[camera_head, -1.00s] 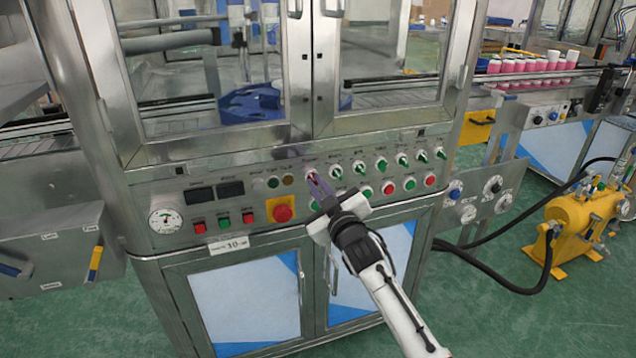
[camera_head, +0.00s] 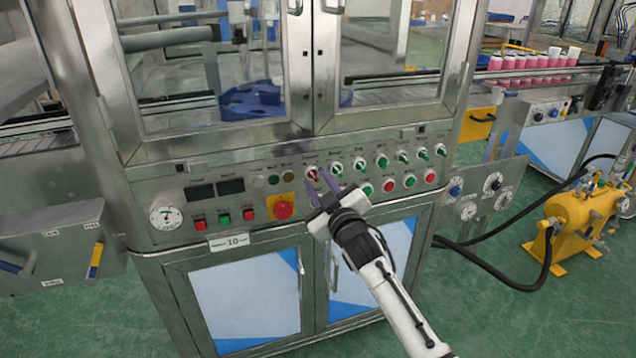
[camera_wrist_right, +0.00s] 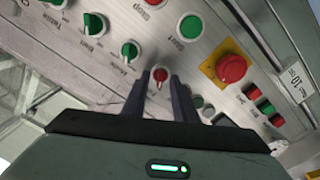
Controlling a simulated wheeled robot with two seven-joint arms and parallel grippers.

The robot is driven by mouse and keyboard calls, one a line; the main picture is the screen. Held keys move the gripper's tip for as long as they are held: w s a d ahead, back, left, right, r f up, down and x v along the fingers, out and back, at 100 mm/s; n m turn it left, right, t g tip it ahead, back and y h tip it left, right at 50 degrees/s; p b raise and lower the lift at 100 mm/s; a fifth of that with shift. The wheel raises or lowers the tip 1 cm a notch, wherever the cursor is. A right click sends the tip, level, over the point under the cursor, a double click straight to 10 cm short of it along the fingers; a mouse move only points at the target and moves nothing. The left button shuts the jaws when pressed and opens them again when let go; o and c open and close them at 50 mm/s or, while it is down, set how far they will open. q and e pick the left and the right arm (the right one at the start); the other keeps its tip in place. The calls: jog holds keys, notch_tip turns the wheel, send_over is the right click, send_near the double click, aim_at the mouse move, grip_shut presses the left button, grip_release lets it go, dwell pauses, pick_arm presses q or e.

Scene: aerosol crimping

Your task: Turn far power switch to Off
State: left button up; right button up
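The red power switch (camera_head: 312,174) is a small red knob in a white ring at the left end of the upper switch row on the machine's sloped panel. In the right wrist view the red knob (camera_wrist_right: 160,74) shows between the two fingertips. My right gripper (camera_head: 319,182) is open, with a dark finger on each side of the knob and a gap between them. In the wrist view my right gripper (camera_wrist_right: 160,85) also shows its fingers apart. Whether a finger touches the knob I cannot tell. My left gripper is not in view.
Several green-handled switches (camera_head: 359,164) continue the row to the right, with green and red buttons (camera_head: 388,186) below. A red emergency button (camera_head: 283,206) on a yellow plate is at lower left. Glass doors stand above the panel. A yellow tank (camera_head: 572,232) stands at right.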

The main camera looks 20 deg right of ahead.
jog(key=s+p, duration=0.1)
jog(key=s, duration=0.9)
jog(key=shift+s+d, duration=0.15)
jog(key=s+a+f+m+g, duration=0.1)
jog(key=s+a+f+g, duration=0.1)
jog(key=s+f, duration=0.7)
jog(key=s+a+f+m+g+y+p, duration=0.1)
jog(key=s+f+g, duration=0.3)
jog(key=s+f, duration=0.5)
jog(key=s+a+f+m+g+y, duration=0.1)
jog(key=s+a+f+m+g, duration=0.1)
jog(key=s+f, duration=0.7)
jog(key=s+g, duration=0.1)
jog(key=s, duration=0.5)
jog(key=shift+a, duration=0.35)
